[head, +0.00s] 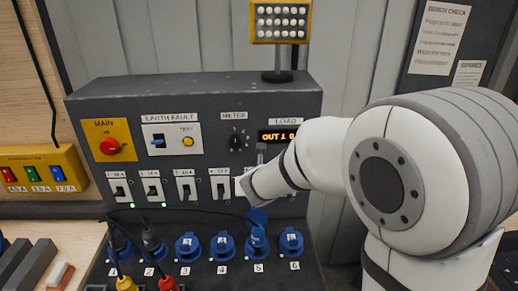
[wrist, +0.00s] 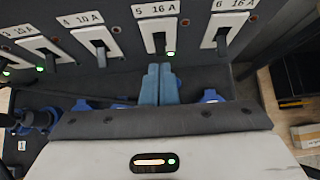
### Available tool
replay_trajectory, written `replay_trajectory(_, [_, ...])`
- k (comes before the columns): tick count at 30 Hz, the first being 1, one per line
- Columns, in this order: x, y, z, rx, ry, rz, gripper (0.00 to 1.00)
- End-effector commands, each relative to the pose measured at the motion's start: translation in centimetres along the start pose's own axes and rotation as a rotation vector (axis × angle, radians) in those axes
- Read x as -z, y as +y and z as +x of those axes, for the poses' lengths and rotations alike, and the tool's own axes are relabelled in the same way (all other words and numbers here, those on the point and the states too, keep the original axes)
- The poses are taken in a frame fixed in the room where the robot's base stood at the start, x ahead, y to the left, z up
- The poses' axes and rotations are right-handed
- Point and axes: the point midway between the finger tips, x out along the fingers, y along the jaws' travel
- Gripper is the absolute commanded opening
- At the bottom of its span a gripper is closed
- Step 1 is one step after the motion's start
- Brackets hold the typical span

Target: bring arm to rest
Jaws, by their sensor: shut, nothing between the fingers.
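My gripper (wrist: 159,68) shows in the wrist view as two blue-grey fingers, closed together with nothing between them. They point toward the dark panel just below breaker 5 (wrist: 158,38); whether they touch it I cannot tell. In the head view my white arm reaches in from the right to the front of the grey test bench (head: 90,103). Its grey end stands right of breaker 4 (head: 220,186), and the arm hides breakers 5 and 6. The fingers cannot be made out clearly there.
Blue sockets (head: 189,246) line the lower ledge, with black plugs (head: 152,243) at the left ones. A yellow plug (head: 126,283) and a red plug (head: 168,284) sit below. A lamp panel (head: 281,22) stands on top. A yellow box (head: 45,168) is at left.

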Motion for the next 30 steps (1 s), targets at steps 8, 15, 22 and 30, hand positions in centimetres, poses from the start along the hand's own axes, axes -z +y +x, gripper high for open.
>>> replay_trajectory(8, [0.1,-7.6,-3.5,0.177,-0.062,0.586,0.00])
replay_trajectory(15, [5.4,-16.1,-9.9,0.428,-0.146,1.494,0.00])
replay_trajectory(22, [13.3,-18.1,-15.7,0.653,-0.175,2.329,0.00])
replay_trajectory(30, [18.9,-15.3,-19.4,0.850,-0.101,2.959,0.00])
